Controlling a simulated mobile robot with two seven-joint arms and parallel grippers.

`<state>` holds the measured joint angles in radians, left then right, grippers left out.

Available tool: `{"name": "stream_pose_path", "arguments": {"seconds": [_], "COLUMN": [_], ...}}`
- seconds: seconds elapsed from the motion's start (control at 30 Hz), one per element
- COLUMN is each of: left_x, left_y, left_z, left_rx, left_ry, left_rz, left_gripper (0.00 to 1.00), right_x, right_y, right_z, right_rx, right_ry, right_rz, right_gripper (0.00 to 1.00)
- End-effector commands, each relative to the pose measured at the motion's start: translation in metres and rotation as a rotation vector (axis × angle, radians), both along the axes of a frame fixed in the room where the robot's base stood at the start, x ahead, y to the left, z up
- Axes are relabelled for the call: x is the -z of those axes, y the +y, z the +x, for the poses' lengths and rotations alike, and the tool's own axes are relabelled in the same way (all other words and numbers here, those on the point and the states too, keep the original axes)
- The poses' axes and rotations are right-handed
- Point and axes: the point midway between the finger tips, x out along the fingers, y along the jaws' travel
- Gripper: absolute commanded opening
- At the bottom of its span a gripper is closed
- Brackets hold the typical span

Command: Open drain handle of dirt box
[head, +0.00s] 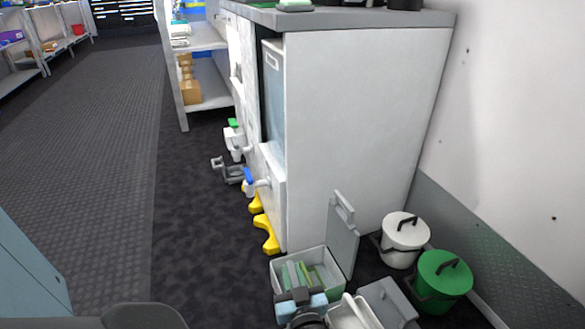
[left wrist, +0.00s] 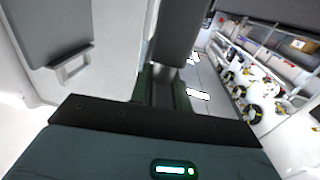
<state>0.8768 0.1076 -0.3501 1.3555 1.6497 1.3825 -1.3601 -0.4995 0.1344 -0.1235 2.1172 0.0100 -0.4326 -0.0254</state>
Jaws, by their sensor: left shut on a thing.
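A white cabinet-like unit (head: 345,130) stands against the right wall. Low on its front are a tap with a green handle (head: 235,122) and a tap with a blue handle (head: 249,180). A grey fitting (head: 230,170) sticks out between them. My left gripper (head: 302,298) is low in front of an open grey bin (head: 278,268), well apart from both taps. In the left wrist view its jaws (left wrist: 163,88) are shut on a dark grey part (left wrist: 180,35). I cannot tell whether that is the drain handle. Which part is the dirt box is unclear. My right gripper is not in view.
The bin's grey lid (head: 342,240) stands upright. A white bucket (head: 403,240) and a green bucket (head: 440,278) stand by the wall. Yellow feet (head: 265,232) jut out under the unit. Shelves with boxes (head: 190,92) stand beyond. The dark floor at left is clear.

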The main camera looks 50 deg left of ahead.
Motion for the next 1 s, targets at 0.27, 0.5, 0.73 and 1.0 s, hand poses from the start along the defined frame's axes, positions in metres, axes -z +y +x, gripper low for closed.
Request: {"name": "stream_pose_path", "arguments": {"seconds": [0.27,0.5,0.73,1.0], "left_x": [-0.001,-0.001,0.000,0.000], "left_y": [0.001,0.000,0.000,0.000], "left_z": [0.001,0.000,-0.001,-0.001], "left_rx": [-0.050,-0.131,-0.139,-0.138], "left_ry": [-0.003,0.000,0.000,0.001], "left_rz": [-0.003,-0.004,-0.001,-0.002], "left_gripper": [0.00,0.00,0.00,0.38], "right_x": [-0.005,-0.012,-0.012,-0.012], "right_y": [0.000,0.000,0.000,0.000], "right_z": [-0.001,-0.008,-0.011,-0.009], "right_rx": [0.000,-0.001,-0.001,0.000], "right_ry": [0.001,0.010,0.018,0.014], "right_rz": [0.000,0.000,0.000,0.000], "right_gripper": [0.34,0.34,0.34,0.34]}}
